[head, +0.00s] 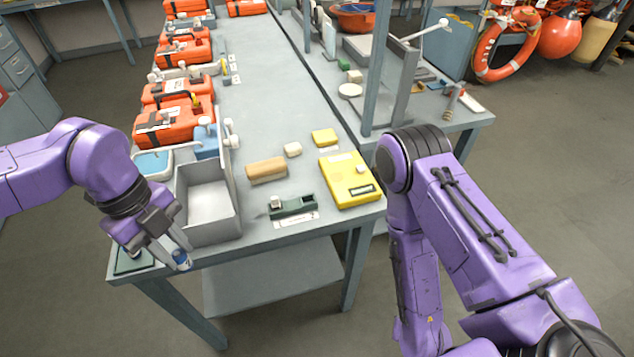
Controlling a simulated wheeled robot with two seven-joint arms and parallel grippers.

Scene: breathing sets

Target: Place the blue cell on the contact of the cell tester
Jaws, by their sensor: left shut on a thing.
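My left gripper (173,250) is at the front left corner of the bench, shut on the blue cell (183,262). The cell shows as a small blue piece at the fingertips; the fingers hide part of it. The cell tester appears to be the yellow box (345,190) with a small dark display, lying at the right front of the bench. It is well to the right of my left gripper, and nothing blue is on it. My right arm comes in at the right, and its gripper is out of view.
An open grey bin (236,212) stands between my left gripper and the yellow box. A dark green holder (293,206), a tan block (267,171), a small cream block (292,149) and a yellow block (324,137) lie nearby. Orange packs (172,127) line the bench's left side.

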